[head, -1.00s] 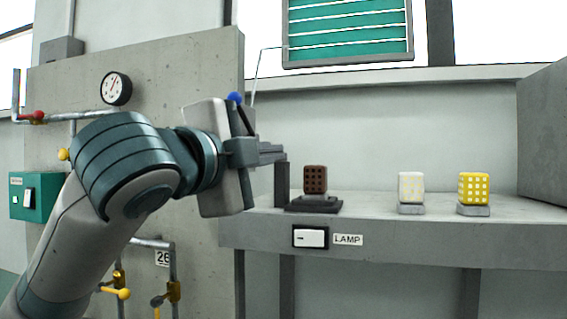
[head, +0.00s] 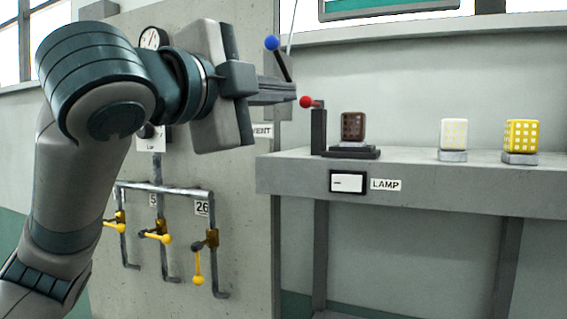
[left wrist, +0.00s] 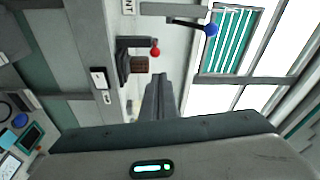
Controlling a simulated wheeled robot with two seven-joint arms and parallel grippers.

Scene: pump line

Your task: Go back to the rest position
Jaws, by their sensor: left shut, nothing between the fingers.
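My left gripper (head: 290,92) is shut and empty, held in the air in front of the panel's right edge. It also shows in the left wrist view (left wrist: 158,78), with its fingers together. In the head view its tips appear just left of a red-knobbed lever (head: 311,103) on a dark post at the shelf's left end. A blue-knobbed lever (head: 273,43) appears just above the fingers. I cannot tell any contact with either lever, and nothing is in the jaws. My right gripper is not in view.
The grey shelf (head: 430,185) carries a brown perforated block (head: 353,126) on a dark stand, a white block (head: 454,133) and a yellow block (head: 521,134). A LAMP switch (head: 347,183) is on its front. Yellow-handled valves (head: 157,237) line the concrete panel (head: 245,230).

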